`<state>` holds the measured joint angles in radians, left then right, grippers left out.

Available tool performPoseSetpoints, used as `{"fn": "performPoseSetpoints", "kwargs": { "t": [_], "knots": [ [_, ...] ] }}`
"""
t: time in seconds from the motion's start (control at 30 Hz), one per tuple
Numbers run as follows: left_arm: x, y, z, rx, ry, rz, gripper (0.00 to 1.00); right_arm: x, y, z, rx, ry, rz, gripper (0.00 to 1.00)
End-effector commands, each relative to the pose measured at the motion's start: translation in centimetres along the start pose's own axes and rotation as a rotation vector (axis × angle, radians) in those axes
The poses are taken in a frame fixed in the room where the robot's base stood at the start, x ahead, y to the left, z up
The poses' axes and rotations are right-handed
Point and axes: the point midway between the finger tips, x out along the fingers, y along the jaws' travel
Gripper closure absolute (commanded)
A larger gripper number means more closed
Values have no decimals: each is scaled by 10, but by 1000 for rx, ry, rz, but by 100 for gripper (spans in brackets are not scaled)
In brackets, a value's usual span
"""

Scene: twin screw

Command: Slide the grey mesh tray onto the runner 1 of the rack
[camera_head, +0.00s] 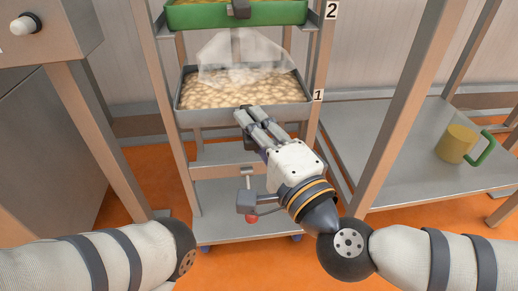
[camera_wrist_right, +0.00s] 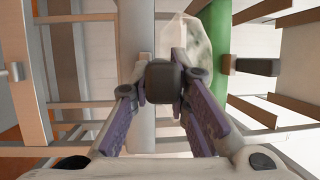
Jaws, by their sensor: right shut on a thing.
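The grey tray (camera_head: 240,114) sits between the rack's front posts, level with the label 1. It holds a layer of pale, lumpy pieces, and its mesh does not show. My right gripper (camera_head: 246,116) is at the middle of the tray's front wall. In the right wrist view its fingers (camera_wrist_right: 163,84) are shut on the tray's dark handle block (camera_wrist_right: 164,80). The rack (camera_head: 178,150) stands upright; the runners under the tray are hidden, so I cannot tell how the tray rests on them. My left arm comes in at lower left, its gripper out of view.
A green tray (camera_head: 200,15) with a dark handle is above, by the label 2. A clear, crumpled sheet (camera_head: 240,52) rises from the grey tray's back. A lower shelf (camera_head: 235,205) is below. At right, a yellow cup (camera_head: 456,143) with a green handle stands on a metal shelf.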

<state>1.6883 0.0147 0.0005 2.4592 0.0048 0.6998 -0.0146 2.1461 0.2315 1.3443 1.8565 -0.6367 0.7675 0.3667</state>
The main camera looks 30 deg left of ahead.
Motion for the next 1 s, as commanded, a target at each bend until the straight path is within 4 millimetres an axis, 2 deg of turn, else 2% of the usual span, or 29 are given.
{"fn": "performPoseSetpoints", "kwargs": {
  "t": [0.4,0.6,1.0],
  "knots": [
    [18,4,-24,9,-18,3,65,57,6,-22,-3,1,-6,100],
    [22,5,-31,13,-17,4,65,78,6,-30,-3,1,-6,100],
    [23,6,-33,13,-16,5,65,87,5,-34,-1,1,-5,100]
  ]
}}
